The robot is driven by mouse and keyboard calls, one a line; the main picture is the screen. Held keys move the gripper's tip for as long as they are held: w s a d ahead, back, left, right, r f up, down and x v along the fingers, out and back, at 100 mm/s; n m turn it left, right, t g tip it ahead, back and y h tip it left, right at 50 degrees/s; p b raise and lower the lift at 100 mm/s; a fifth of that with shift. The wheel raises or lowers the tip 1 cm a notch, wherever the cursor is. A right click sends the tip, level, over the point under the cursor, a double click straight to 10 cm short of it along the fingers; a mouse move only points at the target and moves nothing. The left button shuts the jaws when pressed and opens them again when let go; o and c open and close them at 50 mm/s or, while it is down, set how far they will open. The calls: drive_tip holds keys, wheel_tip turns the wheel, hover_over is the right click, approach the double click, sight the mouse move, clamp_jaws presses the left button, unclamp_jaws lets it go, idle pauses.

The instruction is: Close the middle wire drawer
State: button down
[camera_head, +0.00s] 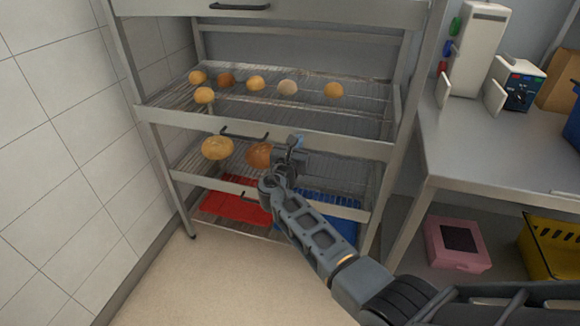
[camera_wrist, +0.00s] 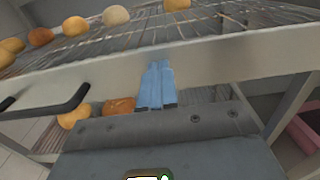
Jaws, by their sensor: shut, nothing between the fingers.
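The middle wire drawer (camera_head: 345,146) has a pale metal front and a wire bottom bearing several round rolls. Its dark bar handle (camera_head: 243,134) is left of my gripper and also shows at the left of the wrist view (camera_wrist: 45,106). My gripper (camera_head: 292,146) is shut and empty, right of the handle and by the drawer front. In the wrist view its light-blue fingertips (camera_wrist: 157,84) overlap the drawer front (camera_wrist: 215,58); I cannot tell whether they touch it. How far the drawer stands out is not clear.
The lower drawer (camera_head: 335,208) holds two larger loaves, partly behind my arm. Below are a red tray (camera_head: 232,208) and a blue one. A tiled wall (camera_head: 50,180) stands left. A steel table (camera_head: 490,150) with devices is at right, with a pink box (camera_head: 455,244) and yellow crate below.

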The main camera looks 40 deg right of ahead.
sight(304, 128)
drive_tip(key=b+x, duration=0.2)
drive_tip(key=x, duration=0.3)
drive_tip(key=shift+f, duration=0.1)
drive_tip(key=shift+w+d, duration=0.15)
drive_tip(key=shift+d, duration=0.1)
drive_tip(key=shift+d+r, duration=0.15)
drive_tip(key=shift+r, duration=0.15)
drive_tip(key=shift+s+a, duration=0.2)
drive_tip(key=shift+a, duration=0.15)
drive_tip(key=p+v, duration=0.1)
drive_tip(key=v, duration=1.2)
drive_tip(key=shift+s+a+f+p, duration=0.2)
drive_tip(key=shift+a+f+p, duration=0.1)
drive_tip(key=shift+a, duration=0.05)
